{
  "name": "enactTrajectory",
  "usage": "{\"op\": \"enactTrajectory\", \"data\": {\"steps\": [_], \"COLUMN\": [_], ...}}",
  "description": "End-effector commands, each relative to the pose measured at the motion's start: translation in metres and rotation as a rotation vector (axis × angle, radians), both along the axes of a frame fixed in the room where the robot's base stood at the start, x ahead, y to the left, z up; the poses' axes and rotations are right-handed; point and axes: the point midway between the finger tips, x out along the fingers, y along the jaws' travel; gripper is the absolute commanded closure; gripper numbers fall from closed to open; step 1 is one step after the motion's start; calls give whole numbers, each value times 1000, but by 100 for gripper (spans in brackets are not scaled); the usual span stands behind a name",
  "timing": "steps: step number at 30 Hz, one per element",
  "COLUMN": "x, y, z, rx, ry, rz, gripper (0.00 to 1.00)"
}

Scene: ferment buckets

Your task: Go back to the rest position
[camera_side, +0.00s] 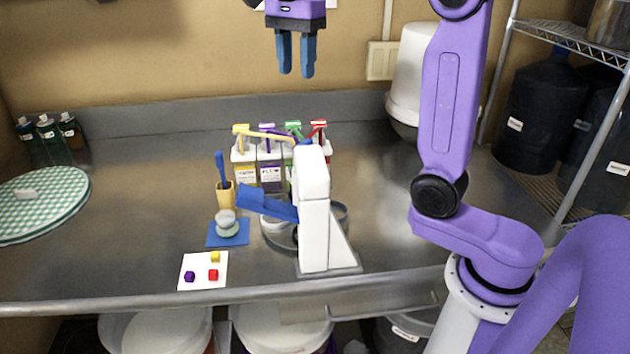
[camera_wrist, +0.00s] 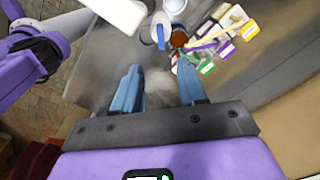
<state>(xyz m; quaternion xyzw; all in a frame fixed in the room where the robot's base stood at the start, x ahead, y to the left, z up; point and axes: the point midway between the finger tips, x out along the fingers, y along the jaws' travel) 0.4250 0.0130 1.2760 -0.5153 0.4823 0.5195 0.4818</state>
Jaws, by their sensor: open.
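My gripper (camera_side: 296,55) hangs high above the back of the steel counter in the side view, fingers pointing down. Its two blue fingers are apart with nothing between them. It is clear of everything on the counter. In the wrist view my gripper (camera_wrist: 160,92) also shows open and empty, with bare counter beyond the fingers.
A white stand with a blue arm (camera_side: 314,210) stands mid-counter. Behind it is a rack of colour-tagged containers (camera_side: 243,155). A white card with small cubes (camera_side: 205,262) lies at the front edge. A checkered round mat (camera_side: 60,205) is left; a wire shelf (camera_side: 560,38) is right.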

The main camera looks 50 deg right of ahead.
Motion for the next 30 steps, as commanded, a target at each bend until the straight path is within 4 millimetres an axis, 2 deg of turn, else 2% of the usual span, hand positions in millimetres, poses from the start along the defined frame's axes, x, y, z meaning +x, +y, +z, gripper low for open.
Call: {"op": "enactTrajectory", "data": {"steps": [5, 8, 12, 15, 18, 22, 30], "x": [-4, -14, -39, -62, -83, -106, -150], "y": [49, 85, 130, 152, 163, 166, 148], "z": [-29, -51, -80, -99, -113, -127, -150], "rx": [32, 64, 113, 147, 170, 183, 169], "ry": [57, 95, 147, 175, 191, 194, 167], "rz": [403, 720, 1149, 1421, 1633, 1830, 2116], "gripper": [58, 58, 58, 58, 58, 58, 58]}}
